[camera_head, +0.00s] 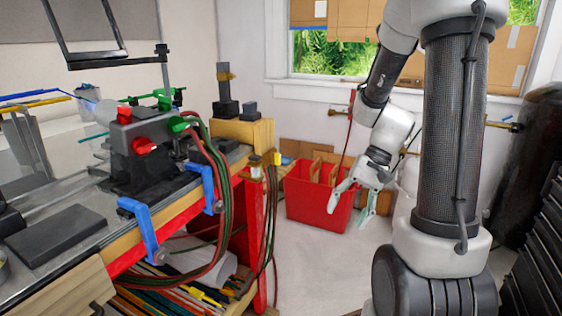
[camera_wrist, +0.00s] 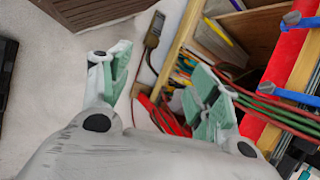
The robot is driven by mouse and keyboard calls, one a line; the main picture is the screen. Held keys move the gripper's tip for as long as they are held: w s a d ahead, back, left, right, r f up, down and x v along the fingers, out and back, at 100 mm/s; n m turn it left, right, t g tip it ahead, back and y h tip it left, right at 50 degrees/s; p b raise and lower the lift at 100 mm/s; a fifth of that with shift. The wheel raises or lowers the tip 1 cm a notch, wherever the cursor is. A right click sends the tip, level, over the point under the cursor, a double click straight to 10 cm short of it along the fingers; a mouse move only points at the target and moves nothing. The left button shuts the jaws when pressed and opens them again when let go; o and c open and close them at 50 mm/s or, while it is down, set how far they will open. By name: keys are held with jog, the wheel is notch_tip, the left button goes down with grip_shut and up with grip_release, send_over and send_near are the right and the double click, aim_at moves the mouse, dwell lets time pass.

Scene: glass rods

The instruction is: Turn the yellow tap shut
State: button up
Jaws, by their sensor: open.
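A small yellow piece that looks like the yellow tap (camera_head: 277,158) shows at the far right end of the workbench, beside the hanging red and green hoses. It is too small to tell how its handle is turned. My gripper (camera_head: 352,204) is open and empty, pointing down in front of the red bin, to the right of the yellow piece and apart from it. In the wrist view the two pale green fingers of my gripper (camera_wrist: 160,62) are spread, with nothing between them. I cannot make out the yellow tap in the wrist view.
The workbench (camera_head: 75,205) at left carries a torch with red knobs (camera_head: 143,146) and blue clamps (camera_head: 140,225) on its edge. A red bin (camera_head: 305,200) stands on the floor. Coloured rods (camera_head: 165,300) fill the lower shelf.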

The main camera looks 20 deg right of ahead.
jog(key=w+a+f+m+t+y, duration=0.25)
jog(key=w+f+y, duration=0.3)
jog(key=w, duration=0.55)
jog(key=t+y, duration=0.1)
jog(key=t, duration=1)
send_near(280, 160)
jog(key=x, duration=0.9)
jog(key=shift+w+a, duration=0.15)
jog(key=shift+w, duration=0.2)
jog(key=c, duration=1)
